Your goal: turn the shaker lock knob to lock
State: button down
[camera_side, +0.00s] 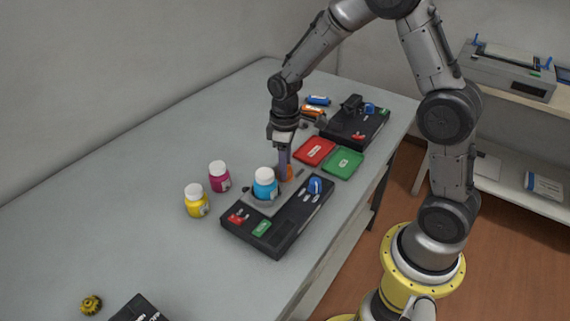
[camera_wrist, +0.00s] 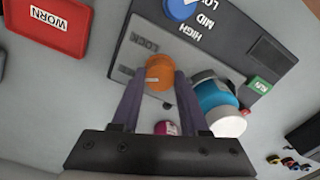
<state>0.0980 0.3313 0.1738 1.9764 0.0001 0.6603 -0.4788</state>
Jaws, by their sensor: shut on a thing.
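The shaker (camera_side: 283,231) is a dark box with a grey plate on the table's near half. Its orange lock knob (camera_wrist: 159,71) sits between my gripper's (camera_wrist: 157,80) two purple-grey fingers in the wrist view, and the fingers are shut on it. The word LOCK (camera_wrist: 143,42) is printed on the grey plate beside the knob. In the side view my gripper (camera_side: 284,170) points down at the shaker's far end, and the knob (camera_side: 290,173) is partly hidden behind the fingers. A pale mark shows on the knob, but its exact direction is unclear.
A blue bottle with a white cap (camera_side: 265,184) stands on the shaker's plate, close to my fingers. A magenta bottle (camera_side: 219,177) and a yellow bottle (camera_side: 196,201) stand left. Red (camera_side: 315,151) and green (camera_side: 342,162) trays lie beyond. A blue dial (camera_wrist: 182,8) is beside the knob.

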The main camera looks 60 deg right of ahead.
jog(key=m, duration=1.1)
jog(key=shift+m, duration=1.8)
jog(key=shift+c, duration=2.1)
grip_release()
notch_tip(320, 180, up, 14)
